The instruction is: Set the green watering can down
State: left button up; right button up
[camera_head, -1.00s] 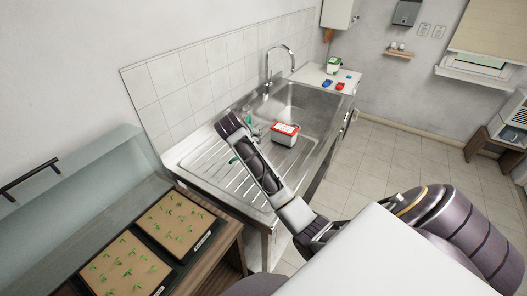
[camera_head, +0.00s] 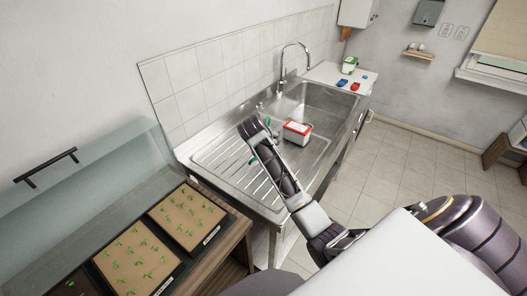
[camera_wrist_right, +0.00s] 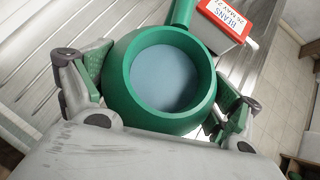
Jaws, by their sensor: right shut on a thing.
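The green watering can (camera_wrist_right: 118,82) fills the middle of the right wrist view, seen from above through its round opening, with a pale blue-grey surface inside. Its spout points up in the picture, beside the box of beans. My right gripper (camera_wrist_right: 165,95) is shut on the can, with one finger on each side of its body. In the head view the arm hides nearly all of the can; only small green bits show beside the wrist, over the sink's ribbed drainboard (camera_head: 225,160). I cannot tell whether the can's base touches the drainboard. My left gripper is not in view.
A red and white box labelled beans (camera_head: 297,133) stands close by, between drainboard and basin (camera_head: 318,105); it also shows in the wrist view (camera_wrist_right: 225,22). The tap (camera_head: 283,70) rises behind. Seedling trays (camera_head: 188,218) lie at lower left. Ribbed drainboard is free at left.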

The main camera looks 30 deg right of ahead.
jog(key=shift+w+f, duration=0.1)
jog(key=shift+f, duration=1.65)
jog(key=shift+f+p, duration=0.4)
jog(key=shift+f, duration=1.5)
jog(key=o, duration=1.5)
jog(key=shift+f, duration=0.15)
jog(key=shift+o, duration=0.2)
jog(key=shift+b+v, duration=0.7)
jog(key=shift+v, duration=5.45)
jog(key=shift+d, duration=0.1)
